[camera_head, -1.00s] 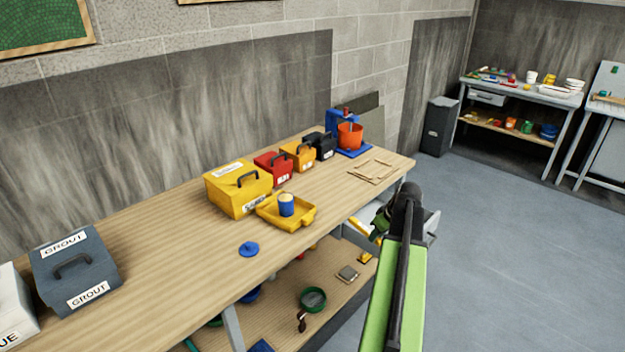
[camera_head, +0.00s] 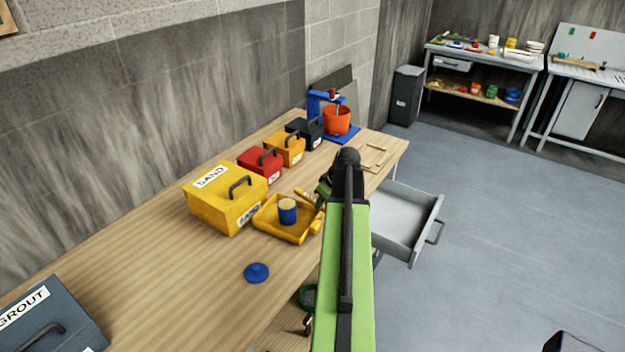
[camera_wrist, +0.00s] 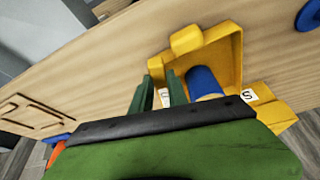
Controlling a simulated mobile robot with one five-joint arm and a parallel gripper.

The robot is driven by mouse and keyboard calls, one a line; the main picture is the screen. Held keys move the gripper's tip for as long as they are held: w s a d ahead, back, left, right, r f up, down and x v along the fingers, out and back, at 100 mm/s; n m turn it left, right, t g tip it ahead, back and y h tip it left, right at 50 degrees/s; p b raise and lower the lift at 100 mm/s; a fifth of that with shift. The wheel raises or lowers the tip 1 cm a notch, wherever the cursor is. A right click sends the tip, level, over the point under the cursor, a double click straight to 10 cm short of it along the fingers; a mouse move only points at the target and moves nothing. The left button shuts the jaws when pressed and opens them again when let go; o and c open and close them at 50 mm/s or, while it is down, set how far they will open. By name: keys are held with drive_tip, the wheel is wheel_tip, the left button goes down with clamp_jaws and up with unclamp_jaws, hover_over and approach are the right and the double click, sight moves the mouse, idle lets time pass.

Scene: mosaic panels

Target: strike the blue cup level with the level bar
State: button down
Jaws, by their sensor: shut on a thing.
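The blue cup (camera_head: 288,215) stands upright in a yellow tray (camera_head: 270,229) on the bench, with sand-coloured fill showing at its top. The cup also shows in the wrist view (camera_wrist: 203,82), its lower part hidden behind my gripper's body. My gripper (camera_head: 323,192) is just right of the tray. Its green fingers (camera_wrist: 161,92) are shut on a small yellowish bar (camera_head: 307,197), which looks like the level bar. The bar is mostly hidden, and I cannot tell whether it touches the tray rim. It appears apart from the cup.
A yellow sand box (camera_head: 225,203) stands right behind the tray, with red (camera_head: 260,163) and orange (camera_head: 285,148) boxes beyond. A blue lid (camera_head: 257,272) lies on the bench in front. A grey drawer (camera_head: 405,222) stands open at right. Bare bench lies left of the lid.

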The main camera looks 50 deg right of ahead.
sight(314, 199)
drive_tip(key=shift+s+r, duration=0.15)
drive_tip(key=shift+r, duration=0.05)
wheel_tip(314, 199, up, 8)
drive_tip(key=w+a+n+p, duration=0.1)
drive_tip(key=w+p, duration=0.1)
drive_tip(key=p, duration=0.6)
drive_tip(key=shift+f+n+y, duration=0.15)
drive_tip(key=shift+n+y, duration=0.15)
drive_tip(key=shift+y, duration=0.1)
drive_tip(key=shift+a, duration=0.15)
drive_tip(key=f+b, duration=0.2)
drive_tip(key=a+f+b, duration=0.1)
drive_tip(key=f+b, duration=0.2)
drive_tip(key=shift+a+f+b, duration=0.3)
drive_tip(key=shift+f, duration=0.05)
drive_tip(key=shift+a, duration=4.75)
drive_tip(key=shift+s+d+r+p, duration=0.1)
drive_tip(key=shift+s+r+p, duration=0.1)
drive_tip(key=shift+r+p, duration=1.25)
drive_tip(key=shift+s+r+p, duration=0.15)
drive_tip(key=shift+r+p, duration=1.25)
